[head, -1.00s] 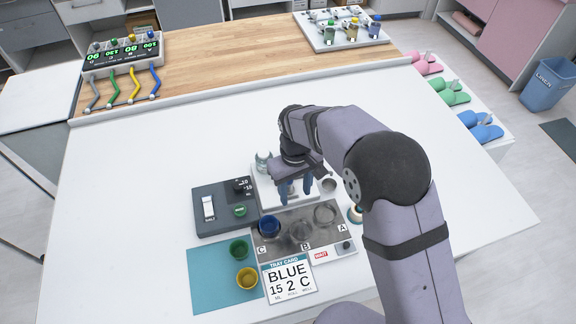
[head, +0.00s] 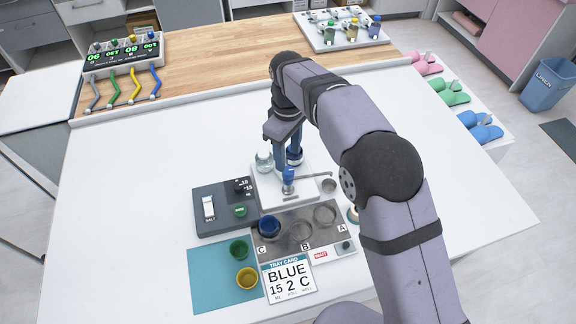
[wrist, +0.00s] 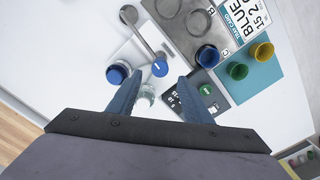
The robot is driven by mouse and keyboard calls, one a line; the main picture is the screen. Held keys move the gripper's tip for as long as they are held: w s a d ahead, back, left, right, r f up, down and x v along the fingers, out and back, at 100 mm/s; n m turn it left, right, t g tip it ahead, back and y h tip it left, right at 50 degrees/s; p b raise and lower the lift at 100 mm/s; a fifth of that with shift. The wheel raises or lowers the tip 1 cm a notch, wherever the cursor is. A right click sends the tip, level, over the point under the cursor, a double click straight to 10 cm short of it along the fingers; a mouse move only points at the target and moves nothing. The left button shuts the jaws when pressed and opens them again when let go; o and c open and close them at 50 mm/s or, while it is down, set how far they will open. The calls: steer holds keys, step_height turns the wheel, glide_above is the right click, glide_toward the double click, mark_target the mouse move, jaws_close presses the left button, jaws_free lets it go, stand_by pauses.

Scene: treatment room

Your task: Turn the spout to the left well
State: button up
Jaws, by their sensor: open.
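The spout is a thin metal arm (head: 312,176) on a white base (head: 270,196). It points right in the head view, with its end at a small round metal cup (head: 328,185). A blue-topped knob (head: 288,175) stands at its pivot end. In the wrist view the spout (wrist: 145,40) runs up and left from the blue knob (wrist: 160,68). My gripper (head: 286,160) is open and empty, behind the knob in the head view. In the wrist view its fingertips (wrist: 160,77) are apart near the knob.
A blue cup (head: 269,226) stands at well C. Green (head: 239,249) and yellow (head: 246,277) cups stand on a teal mat (head: 205,270). A clear flask (head: 263,162) and a blue-topped container (wrist: 118,72) are close to my fingers. A card (head: 289,280) reads BLUE 15 2 C.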

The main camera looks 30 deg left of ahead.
mark_target(288, 170)
steer(key=shift+f+p, duration=1.05)
steer(key=shift+f, duration=2.1)
jaws_close()
